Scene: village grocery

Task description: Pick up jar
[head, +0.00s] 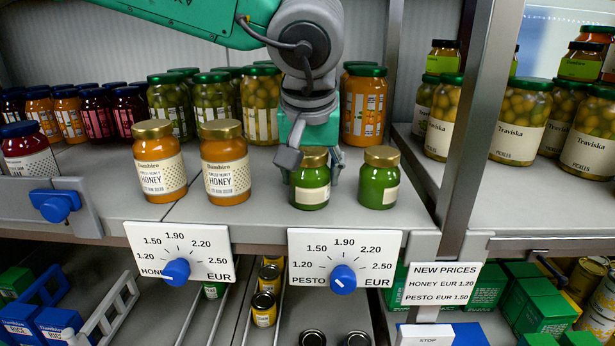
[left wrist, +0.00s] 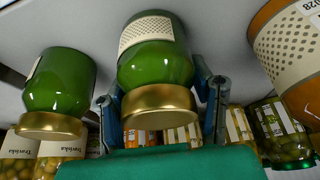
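A green pesto jar (head: 310,186) with a gold lid and cream label stands upright at the shelf's front. My left gripper (head: 312,160) comes down from above, with one finger on each side of this jar near its lid. The left wrist view shows the jar (left wrist: 155,62) between the fingers (left wrist: 162,88), which look open, with a small gap at the right one. A second green jar (head: 379,182) stands just to the right; it shows at the left in the left wrist view (left wrist: 58,82). My right gripper is not in view.
Two honey jars (head: 226,172) stand left of the pesto jars. Taller jars, including an orange one (head: 364,112), stand behind. A post (head: 478,110) rises to the right. The pesto price dial (head: 342,278) hangs on the front edge, beside a "NEW PRICES" sign (head: 440,284).

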